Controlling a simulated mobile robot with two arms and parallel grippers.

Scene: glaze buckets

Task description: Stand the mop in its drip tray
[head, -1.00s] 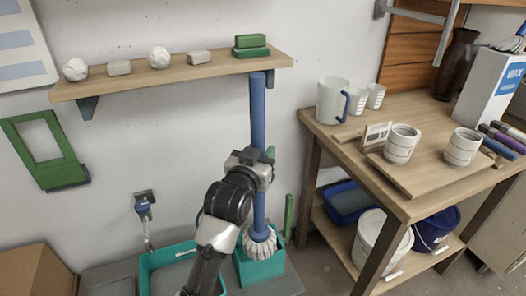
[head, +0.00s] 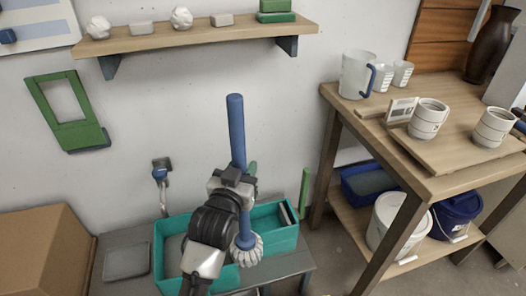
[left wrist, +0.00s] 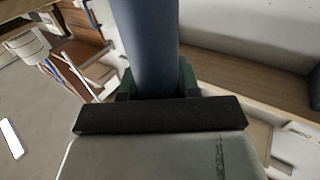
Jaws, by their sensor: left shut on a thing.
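The mop has a blue handle (head: 236,130) and a pale grey, stringy head (head: 247,252). My left gripper (head: 233,182) is shut around the handle, which stands nearly upright. The handle also fills the middle of the left wrist view (left wrist: 147,45), between the fingers (left wrist: 160,84). The mop head shows in front of the right teal bin (head: 284,240); whether it touches anything is unclear. A flat grey shallow tray (head: 127,262) lies at the left of the low bench. None is labelled, so I cannot tell for sure which is the drip tray. My right gripper is out of view.
A teal basin (head: 160,258) stands between the grey tray and the bin, partly behind my left arm. A cardboard box (head: 42,250) is at left, a wooden table (head: 460,182) with cups at right. A shelf (head: 200,36) hangs above.

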